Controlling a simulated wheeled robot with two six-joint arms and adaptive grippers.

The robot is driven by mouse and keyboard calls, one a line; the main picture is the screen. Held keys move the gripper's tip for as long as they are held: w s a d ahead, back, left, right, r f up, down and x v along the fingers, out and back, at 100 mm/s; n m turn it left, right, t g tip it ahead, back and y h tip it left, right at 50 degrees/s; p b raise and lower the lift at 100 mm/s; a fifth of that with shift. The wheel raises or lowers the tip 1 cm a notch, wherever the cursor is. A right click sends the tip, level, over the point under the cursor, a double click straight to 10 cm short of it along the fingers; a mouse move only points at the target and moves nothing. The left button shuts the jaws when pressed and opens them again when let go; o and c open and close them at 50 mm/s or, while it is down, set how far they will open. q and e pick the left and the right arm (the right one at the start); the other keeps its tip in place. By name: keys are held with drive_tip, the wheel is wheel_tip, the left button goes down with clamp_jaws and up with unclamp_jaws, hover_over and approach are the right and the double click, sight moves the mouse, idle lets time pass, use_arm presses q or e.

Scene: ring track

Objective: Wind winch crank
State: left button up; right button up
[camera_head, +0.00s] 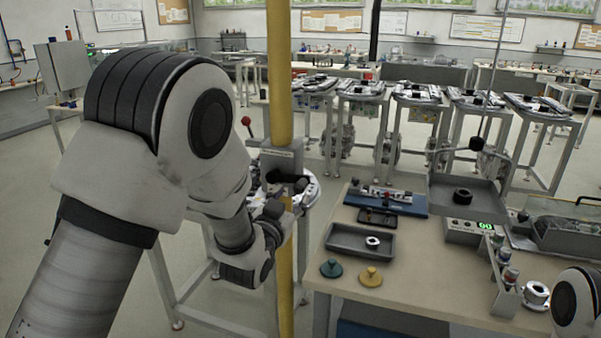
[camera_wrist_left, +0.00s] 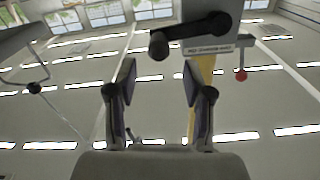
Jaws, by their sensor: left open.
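The winch is a grey box (camera_head: 281,158) on a yellow post (camera_head: 281,60), with a label on its face; the box also shows at the top of the left wrist view (camera_wrist_left: 207,22). Its dark crank (camera_wrist_left: 180,34) ends in a round black knob in the wrist view. A lever with a red ball (camera_head: 246,121) sticks out from the box and shows in the wrist view too (camera_wrist_left: 240,75). My left gripper (camera_wrist_left: 156,82) is open and empty, its fingers apart below the crank knob in that picture. In the head view it is close to the box, partly hidden by my arm.
A wooden workbench (camera_head: 420,285) at right holds a grey tray (camera_head: 360,241), a blue board (camera_head: 385,200) and small knobs. A hanging tray (camera_head: 467,195) is above its rear. Several metal-framed stations (camera_head: 420,95) stand behind. Open floor (camera_head: 110,190) lies at left.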

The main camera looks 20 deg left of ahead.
sight(297, 192)
use_arm(q)
drive_tip(key=w, duration=0.2)
drive_tip(key=w+p, duration=0.1)
drive_tip(key=w, duration=0.3)
drive_tip(key=shift+w+d+f+p, duration=0.15)
drive_tip(key=shift+d+f+p, duration=0.05)
drive_tip(key=shift+f+p, duration=0.1)
drive_tip(key=shift+w, duration=0.3)
drive_tip(key=shift+s+r, duration=0.1)
drive_tip(key=shift+s, duration=0.1)
drive_tip(key=shift+w, duration=0.1)
clamp_jaws()
use_arm(e)
drive_tip(key=shift+w+r, duration=0.3)
drive_tip(key=shift+r, duration=0.6)
